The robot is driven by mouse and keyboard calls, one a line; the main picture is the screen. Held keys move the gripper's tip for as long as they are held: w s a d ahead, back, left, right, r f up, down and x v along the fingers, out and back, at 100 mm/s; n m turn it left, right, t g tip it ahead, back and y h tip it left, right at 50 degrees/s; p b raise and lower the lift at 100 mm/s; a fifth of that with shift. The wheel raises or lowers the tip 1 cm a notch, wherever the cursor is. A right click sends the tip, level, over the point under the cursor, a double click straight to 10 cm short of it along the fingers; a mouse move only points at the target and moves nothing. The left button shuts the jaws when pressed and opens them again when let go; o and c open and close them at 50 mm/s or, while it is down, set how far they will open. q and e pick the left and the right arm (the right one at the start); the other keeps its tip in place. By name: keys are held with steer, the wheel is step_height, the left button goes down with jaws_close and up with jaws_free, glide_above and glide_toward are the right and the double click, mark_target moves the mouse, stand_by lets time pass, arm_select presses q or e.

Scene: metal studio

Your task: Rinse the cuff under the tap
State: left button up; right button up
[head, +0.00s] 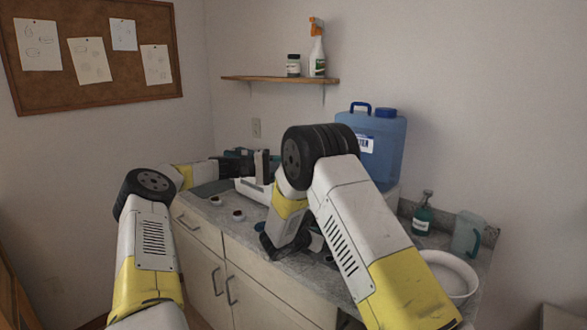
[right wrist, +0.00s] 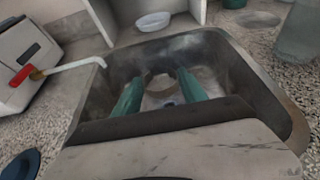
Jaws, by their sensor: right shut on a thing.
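My right gripper (right wrist: 162,78) reaches down into a grey metal sink basin (right wrist: 240,75) in the right wrist view. Its two green fingers are apart, with a pale, blurred thing between them that I take for the cuff (right wrist: 160,97); its outline is hard to make out. The tap (right wrist: 75,65) has a white spout with a red handle, and comes in over the basin's left rim, left of the fingers. I cannot tell whether water runs. In the head view my right forearm hides most of the sink. My left gripper (head: 262,166) is over the back left of the counter; its jaws are unclear.
A blue water container (head: 381,150) stands at the back. A green pump bottle (head: 422,212), a clear jug (head: 467,233) and a white bowl (head: 452,272) stand at the right. Small dark-topped items (head: 238,215) lie on the left counter. A shelf (head: 280,79) hangs above.

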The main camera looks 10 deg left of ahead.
steer(key=s+a, duration=0.1)
steer(key=s, duration=0.1)
steer(key=s+a, duration=0.4)
steer(key=s, duration=0.1)
steer(key=shift+s+a, duration=0.1)
steer(key=shift+s+f, duration=0.1)
steer(key=shift+c, duration=0.7)
